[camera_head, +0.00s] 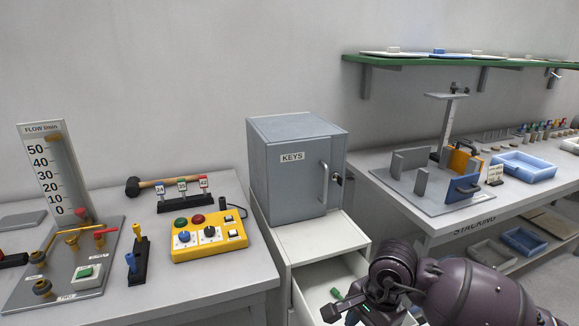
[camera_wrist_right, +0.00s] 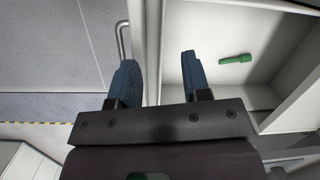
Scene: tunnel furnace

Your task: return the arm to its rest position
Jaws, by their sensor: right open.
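My right arm (camera_head: 465,290) comes in from the lower right in the head view, over the open drawer. My right gripper (camera_wrist_right: 157,75) is open in the right wrist view, its two blue fingers apart with nothing between them. The front edge and handle of the open white drawer (camera_wrist_right: 225,22) show behind the fingers. A small green object (camera_wrist_right: 235,60) lies on the drawer floor, to the right of the fingers and apart from them; it also shows in the head view (camera_head: 337,293). My left gripper is not in view.
A grey KEYS cabinet (camera_head: 285,175) with its door shut stands above the drawer. On the left bench are a yellow control box (camera_head: 215,247), a flow gauge (camera_head: 52,170) and a mallet (camera_head: 160,184). The stacking bench (camera_head: 395,195) with fixtures and blue trays stands right.

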